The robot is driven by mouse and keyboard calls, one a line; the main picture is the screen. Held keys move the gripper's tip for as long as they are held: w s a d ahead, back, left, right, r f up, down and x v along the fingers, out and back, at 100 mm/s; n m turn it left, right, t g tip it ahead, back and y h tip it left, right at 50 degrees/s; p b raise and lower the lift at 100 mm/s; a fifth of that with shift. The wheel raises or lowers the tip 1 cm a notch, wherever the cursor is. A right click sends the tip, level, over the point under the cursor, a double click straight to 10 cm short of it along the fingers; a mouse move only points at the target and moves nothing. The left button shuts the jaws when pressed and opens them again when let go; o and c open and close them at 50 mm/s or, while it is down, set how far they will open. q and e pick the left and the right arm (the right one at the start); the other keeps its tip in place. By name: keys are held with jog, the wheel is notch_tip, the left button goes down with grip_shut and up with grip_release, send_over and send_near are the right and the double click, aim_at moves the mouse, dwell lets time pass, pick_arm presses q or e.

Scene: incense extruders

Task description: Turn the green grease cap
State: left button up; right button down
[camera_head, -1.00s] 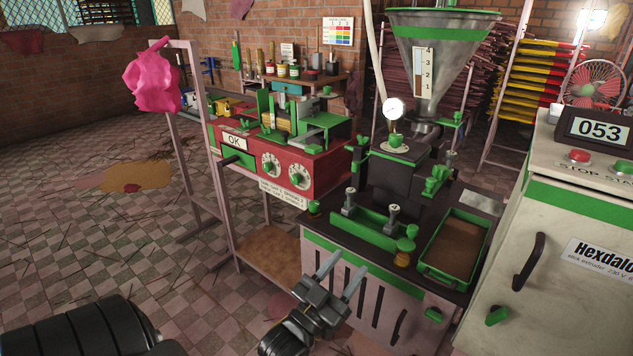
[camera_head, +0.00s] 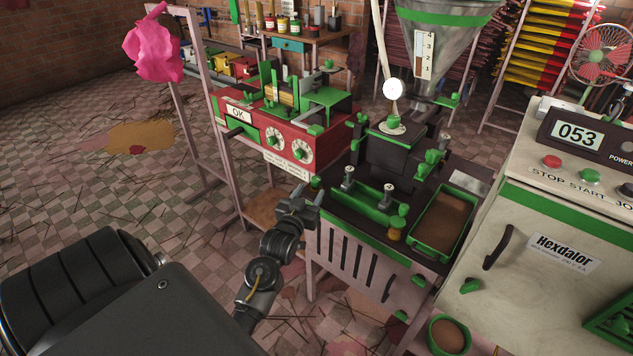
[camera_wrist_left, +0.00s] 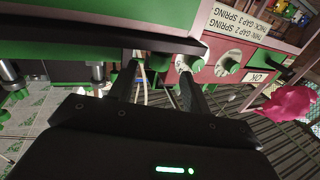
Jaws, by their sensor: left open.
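A small green cap (camera_head: 316,182) sits at the front left corner of the dark extruder top. A larger green cap on a brass-coloured body (camera_head: 396,222) stands near the front edge, left of the brown-filled tray. I cannot tell for sure which is the grease cap. My left gripper (camera_head: 309,194) is open, with its fingertips close to the small corner cap; I cannot tell whether they touch it. In the left wrist view the two fingers (camera_wrist_left: 158,85) are apart, with the machines beyond; no cap is clearly held. My right gripper is not in view.
A red machine with dials (camera_head: 290,140) stands behind left. A white control cabinet (camera_head: 540,220) stands right. The floor at left is open, with scattered sticks.

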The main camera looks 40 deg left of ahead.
aim_at(314, 185)
pick_arm(q)
jog(key=x, duration=0.6)
jog(key=shift+c, duration=0.2)
jog(key=c, duration=1)
